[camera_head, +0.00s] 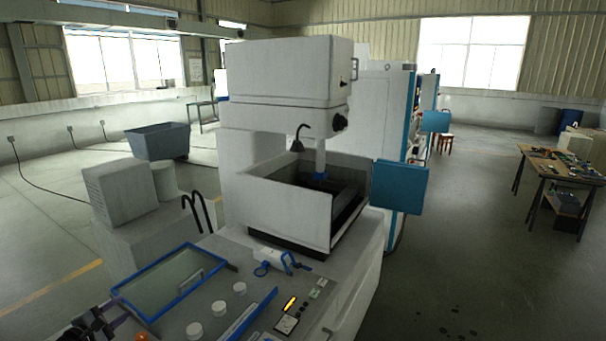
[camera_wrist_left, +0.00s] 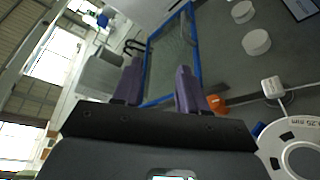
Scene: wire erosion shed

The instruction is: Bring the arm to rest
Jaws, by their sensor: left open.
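My left gripper (camera_head: 95,325) shows at the bottom left corner of the head view, near the front left of the machine's worktop. In the left wrist view its two purple fingers (camera_wrist_left: 158,85) stand apart with nothing between them. The gripper is apart from the tray, as far as I can see. My right gripper is in neither view.
A white wire erosion machine (camera_head: 285,75) with an open tank (camera_head: 285,205) stands behind the worktop (camera_head: 225,255). White round pieces (camera_head: 194,330) and an orange object (camera_wrist_left: 213,103) are near the gripper. A white reel (camera_wrist_left: 275,150) is at lower right in the wrist view.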

